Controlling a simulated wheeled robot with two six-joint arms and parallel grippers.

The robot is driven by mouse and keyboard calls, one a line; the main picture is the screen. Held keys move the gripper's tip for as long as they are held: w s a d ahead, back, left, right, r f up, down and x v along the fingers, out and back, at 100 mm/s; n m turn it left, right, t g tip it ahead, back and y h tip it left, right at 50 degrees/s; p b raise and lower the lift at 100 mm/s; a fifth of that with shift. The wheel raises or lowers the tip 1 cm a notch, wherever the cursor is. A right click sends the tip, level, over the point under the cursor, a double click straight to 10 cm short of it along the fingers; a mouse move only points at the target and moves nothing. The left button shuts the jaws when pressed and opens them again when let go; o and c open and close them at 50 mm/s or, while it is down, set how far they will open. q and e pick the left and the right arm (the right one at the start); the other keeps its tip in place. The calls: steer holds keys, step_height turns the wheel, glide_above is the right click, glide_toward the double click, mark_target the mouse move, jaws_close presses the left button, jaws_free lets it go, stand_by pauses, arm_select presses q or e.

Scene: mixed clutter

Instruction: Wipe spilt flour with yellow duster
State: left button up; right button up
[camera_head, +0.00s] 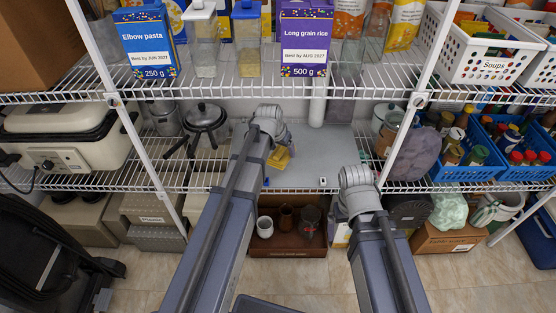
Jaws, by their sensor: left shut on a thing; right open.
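A yellow duster (280,158) shows just beyond the end of my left arm, over the grey panel (318,160) on the middle wire shelf. My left gripper (272,150) is shut on the duster; its fingers are mostly hidden by my own wrist. I cannot tell whether the duster touches the panel. My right gripper (356,178) is open, near the front edge of the same shelf to the right; its fingertips are hard to make out. I cannot make out the spilt flour clearly on the grey surface.
Right are a purple-grey rounded item (416,153) and blue baskets (480,172) of jars. The upper shelf (350,91) overhangs. A small white item (323,181) lies at the front.

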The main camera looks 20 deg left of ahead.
mark_target(282, 160)
arm_select(q)
step_height(282, 160, down, 6)
steer(key=b, duration=0.6)
steer(key=shift+f+b, duration=0.55)
steer(key=shift+f, duration=0.05)
stand_by(1.1)
steer(key=shift+w+d+r, duration=0.1)
steer(key=shift+w+d+r, duration=0.1)
steer(key=shift+w+d, duration=0.15)
steer(key=shift+d, duration=0.6)
steer(key=shift+w+d, duration=0.25)
steer(key=shift+d, duration=0.7)
